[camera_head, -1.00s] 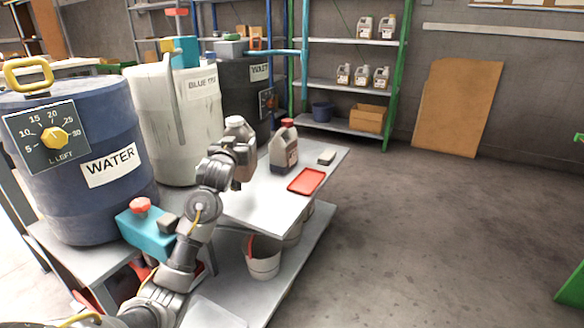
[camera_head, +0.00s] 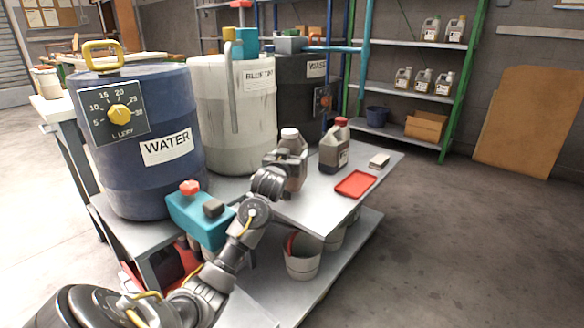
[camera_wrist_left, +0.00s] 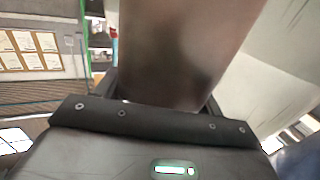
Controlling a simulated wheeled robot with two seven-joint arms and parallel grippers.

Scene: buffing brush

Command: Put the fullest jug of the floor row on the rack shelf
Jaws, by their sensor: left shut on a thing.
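My left gripper (camera_head: 284,172) is shut on a grey-brown jug with a white cap (camera_head: 292,147), at the bench's left part. The jug looks upright; I cannot tell whether its base touches the bench top. In the left wrist view the jug's body (camera_wrist_left: 180,50) fills the space between the fingers. A darker jug with a red cap (camera_head: 334,152) stands to its right on the bench. The rack (camera_head: 455,110) stands at the back, with several small jugs on its upper and middle shelves, such as one on the middle shelf (camera_head: 423,81). My right gripper is not in view.
The bench (camera_head: 320,208) also holds a red tray (camera_head: 355,184) and a small block (camera_head: 379,161). Large drums, one a blue WATER drum (camera_head: 150,185), stand behind and left. A cardboard box (camera_head: 427,126) and blue bucket (camera_head: 377,116) occupy the rack's low shelf. The floor at right is clear.

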